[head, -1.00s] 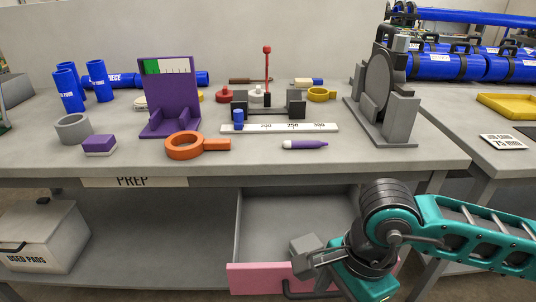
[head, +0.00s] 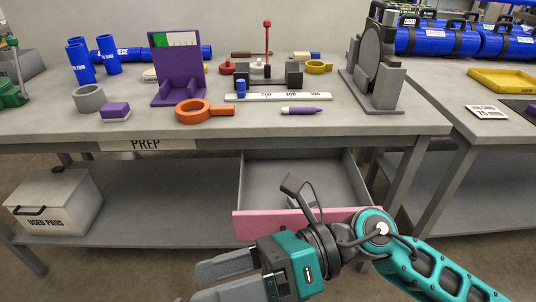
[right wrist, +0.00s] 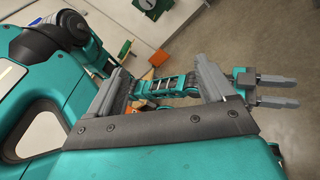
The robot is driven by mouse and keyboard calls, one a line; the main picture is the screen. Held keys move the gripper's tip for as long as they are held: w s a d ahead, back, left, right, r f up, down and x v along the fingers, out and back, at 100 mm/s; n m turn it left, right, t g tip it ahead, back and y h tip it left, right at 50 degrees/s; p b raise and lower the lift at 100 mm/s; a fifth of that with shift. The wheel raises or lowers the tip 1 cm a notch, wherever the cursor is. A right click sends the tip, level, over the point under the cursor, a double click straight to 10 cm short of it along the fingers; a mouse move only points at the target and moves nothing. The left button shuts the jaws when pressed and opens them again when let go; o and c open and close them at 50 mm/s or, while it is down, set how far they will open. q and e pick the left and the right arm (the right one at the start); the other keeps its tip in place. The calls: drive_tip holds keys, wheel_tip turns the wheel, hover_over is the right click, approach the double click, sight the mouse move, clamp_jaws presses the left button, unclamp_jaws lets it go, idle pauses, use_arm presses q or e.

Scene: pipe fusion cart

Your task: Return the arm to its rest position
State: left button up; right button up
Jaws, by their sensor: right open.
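My right arm comes in from the lower right of the head view, with its gripper (head: 198,284) pointing left. The gripper is in front of the open pink-fronted drawer (head: 300,226). Its two grey fingers are apart with nothing between them; the lower one is cut by the frame edge. In the right wrist view the fingers of this gripper (right wrist: 160,65) are spread and empty. My left arm shows beyond them, with its gripper (right wrist: 290,91) at the right, its two fingers apart and empty. The left arm is not in the head view.
The workbench (head: 340,140) holds a purple stand (head: 176,70), an orange ring (head: 195,110), a white ruler (head: 270,97) and a grey clamp fixture (head: 375,75). A used-pads box (head: 50,205) sits on the lower shelf. Floor shows below the bench.

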drive_tip(key=w+d+r+m+t+y+p, duration=0.1)
drive_tip(key=w+d+m+t+y, duration=0.1)
drive_tip(key=w+m+t, duration=0.5)
drive_tip(key=w+d+r+m+t+y, duration=0.25)
drive_tip(key=m+t, duration=0.55)
drive_tip(key=m, duration=0.5)
drive_tip(key=w+d+f+m+t+h+p, duration=0.1)
drive_tip(key=w+d+f+m+t+h, duration=0.55)
drive_tip(key=m+h, duration=0.5)
use_arm(q)
drive_tip(key=shift+s+a+r+y+p, duration=0.3)
drive_tip(key=shift+s+a+r+p, duration=0.25)
drive_tip(key=shift+r, duration=0.25)
use_arm(e)
drive_tip(key=s+d+f+m+g+h, duration=0.1)
drive_tip(key=s+d+f+m+h, duration=0.1)
drive_tip(key=f, duration=0.5)
drive_tip(key=s+d+f+m+g+h, duration=0.2)
drive_tip(key=s+d+f+m, duration=0.3)
drive_tip(key=f+m, duration=0.3)
drive_tip(key=s+d+f+m+g+h, duration=0.2)
drive_tip(key=s+d+f+m+h, duration=0.1)
drive_tip(key=f, duration=0.4)
drive_tip(key=shift+s+d+f+m+h, duration=0.3)
drive_tip(key=shift+s+d+m+h, duration=0.15)
drive_tip(key=shift+d+m, duration=0.7)
